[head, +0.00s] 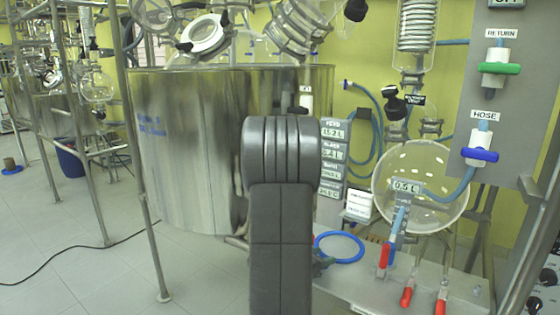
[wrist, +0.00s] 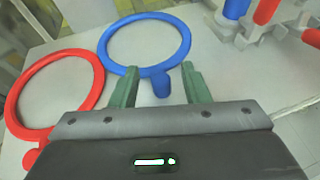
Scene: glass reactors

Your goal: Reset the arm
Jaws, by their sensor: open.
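My arm rises in the lower middle of the head view and hides part of the steel vessel and the panel behind it. A red ring handle (wrist: 57,95) is to the left of the fingers. The blue ring also shows in the head view (head: 339,247), right of my arm.
A large steel vessel (head: 190,150) stands behind my arm. On the right are a round glass flask (head: 420,205), red-handled valves (head: 407,297) and a grey panel with a green RETURN valve (head: 499,68) and a blue HOSE valve (head: 480,154). Open floor (head: 75,240) lies at left, with a black cable.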

